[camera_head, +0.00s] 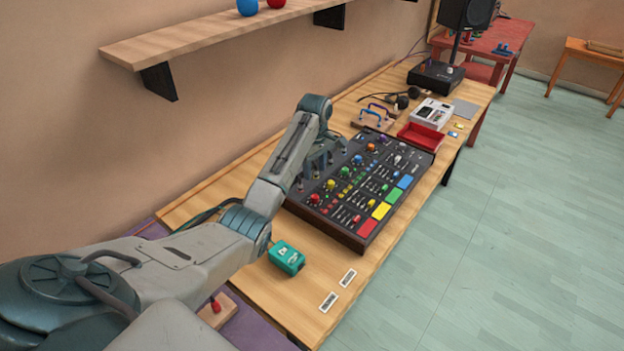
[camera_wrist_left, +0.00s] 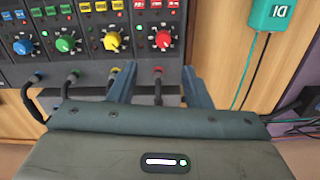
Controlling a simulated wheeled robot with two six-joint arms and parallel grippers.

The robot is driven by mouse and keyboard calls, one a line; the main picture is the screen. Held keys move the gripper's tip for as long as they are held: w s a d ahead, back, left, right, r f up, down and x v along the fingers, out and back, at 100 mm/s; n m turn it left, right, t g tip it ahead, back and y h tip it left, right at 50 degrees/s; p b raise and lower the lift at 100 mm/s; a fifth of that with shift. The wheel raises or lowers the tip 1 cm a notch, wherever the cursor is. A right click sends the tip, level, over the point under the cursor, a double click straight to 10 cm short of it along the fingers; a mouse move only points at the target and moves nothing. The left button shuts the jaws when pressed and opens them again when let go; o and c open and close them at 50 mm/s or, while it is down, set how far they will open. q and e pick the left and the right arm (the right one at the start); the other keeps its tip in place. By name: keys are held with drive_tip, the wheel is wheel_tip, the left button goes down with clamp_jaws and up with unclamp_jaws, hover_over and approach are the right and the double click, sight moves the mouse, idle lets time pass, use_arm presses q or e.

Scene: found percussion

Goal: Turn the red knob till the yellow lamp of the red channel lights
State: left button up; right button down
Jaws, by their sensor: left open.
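The mixing console (camera_head: 343,232) lies on the wooden bench, with rows of coloured knobs, faders and pads. The red knob (camera_head: 315,198) is at its near left corner. It also shows in the left wrist view (camera_wrist_left: 163,40), with a white pointer mark and a ring of scale marks. My left gripper (camera_head: 318,165) is over the console's left edge. In the wrist view its two fingers (camera_wrist_left: 158,78) are apart and empty. The red knob is ahead of the gap between them, not between the fingers. I cannot make out the red channel's yellow lamp. My right gripper is not in view.
Yellow (camera_wrist_left: 111,42), green (camera_wrist_left: 64,45) and blue (camera_wrist_left: 22,47) knobs sit beside the red one. Cables plug into the console's edge. A teal box (camera_head: 287,258) stands on the bench near the console. A red tray (camera_head: 420,138) lies beyond it.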

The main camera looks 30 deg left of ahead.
sight(315, 196)
use_arm(q)
drive_tip(key=f, duration=0.3)
drive_tip(key=f+p, duration=0.1)
drive_tip(key=f, duration=0.2)
drive_tip(key=f+p, duration=0.1)
drive_tip(key=f, duration=0.2)
drive_tip(key=shift+s+d, duration=0.15)
drive_tip(key=shift+s, duration=0.1)
drive_tip(key=shift+s+d+f, duration=0.1)
drive_tip(key=shift+d+f, duration=0.05)
drive_tip(key=shift+f, duration=0.35)
clamp_jaws()
